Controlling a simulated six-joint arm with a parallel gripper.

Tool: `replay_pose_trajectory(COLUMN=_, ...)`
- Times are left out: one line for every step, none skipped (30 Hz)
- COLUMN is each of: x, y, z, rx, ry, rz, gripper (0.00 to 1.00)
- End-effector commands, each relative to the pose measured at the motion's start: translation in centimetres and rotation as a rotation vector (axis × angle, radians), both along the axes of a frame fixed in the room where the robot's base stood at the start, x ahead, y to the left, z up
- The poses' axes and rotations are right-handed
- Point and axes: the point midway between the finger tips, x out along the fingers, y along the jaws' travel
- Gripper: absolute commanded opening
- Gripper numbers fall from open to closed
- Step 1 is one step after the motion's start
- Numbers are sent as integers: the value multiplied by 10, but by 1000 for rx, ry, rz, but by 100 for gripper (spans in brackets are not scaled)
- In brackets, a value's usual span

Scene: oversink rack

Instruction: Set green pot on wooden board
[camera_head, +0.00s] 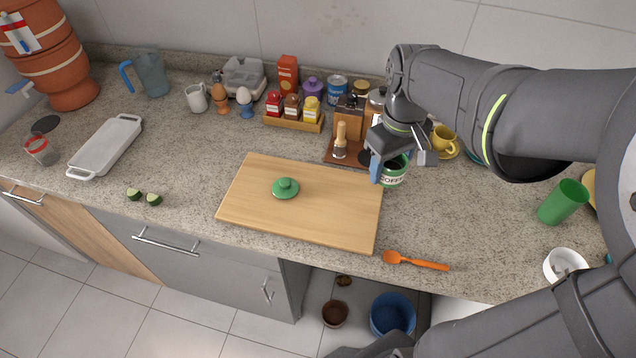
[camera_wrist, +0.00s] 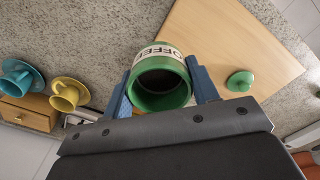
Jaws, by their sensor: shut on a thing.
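The green pot (camera_head: 393,172) has a pale band lettered "COFFEE" and stands open, without its lid. My gripper (camera_head: 400,168) is shut on it, with blue fingers on either side. In the wrist view the pot (camera_wrist: 161,88) sits between the two fingers of my gripper (camera_wrist: 162,92), its dark opening facing the camera. The wooden board (camera_head: 330,220) lies flat on the counter, to the left of the pot. A green lid (camera_head: 286,188) lies on the board, left of its middle. I cannot tell whether the pot touches the counter.
A wooden stand with a brush (camera_head: 340,142) and a tray of small jars (camera_head: 293,119) stand behind the board. An orange spoon (camera_head: 415,262) lies at its front right. The board's right part is bare.

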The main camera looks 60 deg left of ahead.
Motion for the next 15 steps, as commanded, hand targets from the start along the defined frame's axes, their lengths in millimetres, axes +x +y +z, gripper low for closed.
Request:
replay_pose_trajectory(x=-6, y=1, z=-2, rx=-1, ry=1, rz=12, gripper=22)
replay_pose_trajectory(x=-9, y=3, z=-4, rx=-2, ry=1, rz=15, gripper=22)
replay_pose_trajectory(x=-14, y=6, z=-8, rx=-3, ry=2, rz=18, gripper=22)
replay_pose_trajectory(x=-17, y=10, z=-11, rx=-3, ry=1, rz=21, gripper=22)
replay_pose_trajectory(x=-22, y=14, z=-15, rx=-3, ry=2, rz=21, gripper=22)
replay_pose_trajectory(x=-28, y=21, z=-20, rx=-5, ry=2, rz=22, gripper=22)
replay_pose_trajectory(x=-33, y=26, z=-25, rx=-4, ry=2, rz=21, gripper=22)
replay_pose_trajectory(x=-38, y=31, z=-29, rx=-5, ry=2, rz=22, gripper=22)
replay_pose_trajectory(x=-44, y=38, z=-34, rx=-4, ry=2, rz=21, gripper=22)
replay_pose_trajectory(x=-49, y=43, z=-39, rx=-4, ry=2, rz=21, gripper=22)
replay_pose_trajectory(x=-54, y=48, z=-43, rx=-4, ry=2, rz=21, gripper=22)
replay_pose_trajectory(x=-59, y=55, z=-48, rx=-4, ry=1, rz=20, gripper=22)
replay_pose_trajectory(x=-64, y=60, z=-52, rx=-3, ry=1, rz=20, gripper=22)
replay_pose_trajectory(x=-67, y=63, z=-55, rx=-3, ry=1, rz=19, gripper=22)
replay_pose_trajectory(x=-72, y=68, z=-59, rx=-4, ry=1, rz=18, gripper=22)
